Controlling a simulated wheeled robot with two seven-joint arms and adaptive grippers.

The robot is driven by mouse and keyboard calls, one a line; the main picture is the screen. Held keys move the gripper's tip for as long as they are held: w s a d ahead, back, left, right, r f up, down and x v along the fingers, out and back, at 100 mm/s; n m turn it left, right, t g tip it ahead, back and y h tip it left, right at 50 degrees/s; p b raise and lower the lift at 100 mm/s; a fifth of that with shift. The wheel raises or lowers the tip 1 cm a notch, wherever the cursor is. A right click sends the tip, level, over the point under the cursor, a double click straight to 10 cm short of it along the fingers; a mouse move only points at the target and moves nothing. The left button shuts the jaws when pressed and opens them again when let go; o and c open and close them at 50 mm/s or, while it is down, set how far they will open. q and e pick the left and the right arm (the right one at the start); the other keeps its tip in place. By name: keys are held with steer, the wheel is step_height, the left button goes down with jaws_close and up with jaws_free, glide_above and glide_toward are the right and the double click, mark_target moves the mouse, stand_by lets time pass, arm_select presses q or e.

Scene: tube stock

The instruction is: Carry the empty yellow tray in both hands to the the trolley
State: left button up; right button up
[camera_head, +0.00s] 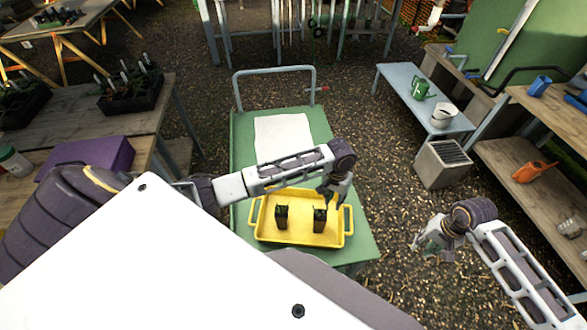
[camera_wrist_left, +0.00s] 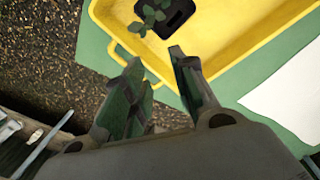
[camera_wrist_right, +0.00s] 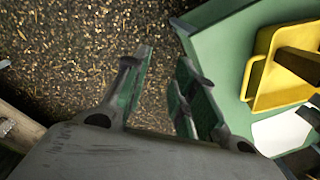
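The yellow tray (camera_head: 265,234) rests on a green-topped trolley (camera_head: 245,130) with a grey push handle. Two black pots, a left one (camera_head: 282,217) and a right one (camera_head: 320,220), stand in the tray, so it is not empty. My left gripper (camera_head: 335,198) is above the tray's right end. In the left wrist view it is open (camera_wrist_left: 156,60), its tips near the tray's handle (camera_wrist_left: 118,52) and a potted plant (camera_wrist_left: 178,15). The right wrist view shows the tray's edge (camera_wrist_right: 265,45).
A white sheet (camera_head: 283,135) lies on the trolley behind the tray. A wooden bench with a purple box (camera_head: 88,163) stands at left. A grey-blue bench (camera_head: 405,85) with a green watering can (camera_head: 420,88) and a grey crate (camera_head: 440,165) stand at right.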

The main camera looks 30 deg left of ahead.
steer(key=shift+r, duration=0.15)
step_height(320, 180, up, 12)
steer(key=d, duration=0.1)
stand_by(0.8)
steer(key=shift+f, duration=0.2)
stand_by(0.4)
